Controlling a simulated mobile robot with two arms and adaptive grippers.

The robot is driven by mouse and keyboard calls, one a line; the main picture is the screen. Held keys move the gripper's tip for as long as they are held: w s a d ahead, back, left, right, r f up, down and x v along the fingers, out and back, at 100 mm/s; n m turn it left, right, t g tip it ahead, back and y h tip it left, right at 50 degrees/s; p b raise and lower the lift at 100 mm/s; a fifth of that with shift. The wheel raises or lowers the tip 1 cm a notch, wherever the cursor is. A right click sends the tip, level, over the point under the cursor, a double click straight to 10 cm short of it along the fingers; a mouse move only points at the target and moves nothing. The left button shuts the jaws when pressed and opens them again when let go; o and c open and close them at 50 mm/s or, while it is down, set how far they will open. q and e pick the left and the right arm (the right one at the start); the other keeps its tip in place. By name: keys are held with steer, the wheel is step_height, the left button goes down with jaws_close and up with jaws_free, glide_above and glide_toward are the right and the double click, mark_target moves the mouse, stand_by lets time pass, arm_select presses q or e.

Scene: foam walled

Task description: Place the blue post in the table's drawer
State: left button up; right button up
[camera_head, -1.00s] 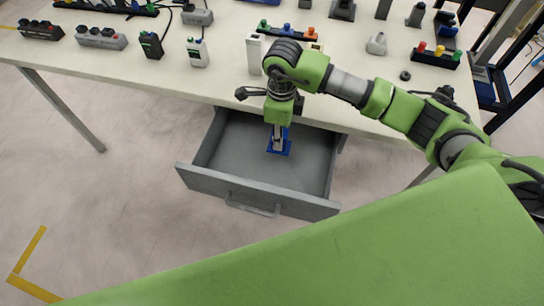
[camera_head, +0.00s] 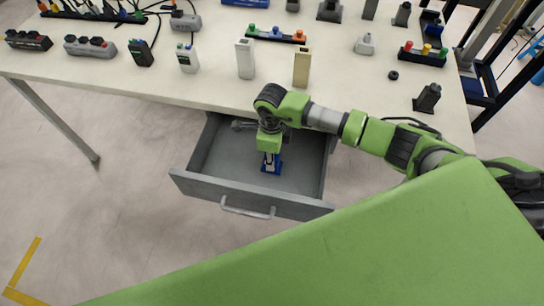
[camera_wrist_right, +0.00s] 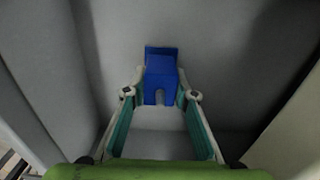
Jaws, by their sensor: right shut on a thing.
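The blue post (camera_head: 272,167) is inside the open drawer (camera_head: 205,184) under the table's front edge. In the right wrist view the blue post (camera_wrist_right: 161,78) sits between the two fingertips of my right gripper (camera_wrist_right: 161,97), which is shut on it. My right gripper (camera_head: 269,155) points down into the drawer in the head view. I cannot tell if the post touches the drawer floor. The gripper hides the post's upper part. My left gripper is not in view.
The drawer's front panel and handle (camera_head: 248,208) face me, pulled out from the table (camera_head: 200,92). Several switch boxes and button strips stand further along. Drawer floor around the post is clear.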

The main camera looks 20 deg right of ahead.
steer(key=shift+f, duration=0.1)
steer(key=o, duration=1.2)
steer(key=shift+r, duration=0.3)
step_height(320, 180, up, 12)
steer(key=shift+f+b, duration=0.15)
steer(key=shift+b, duration=0.55)
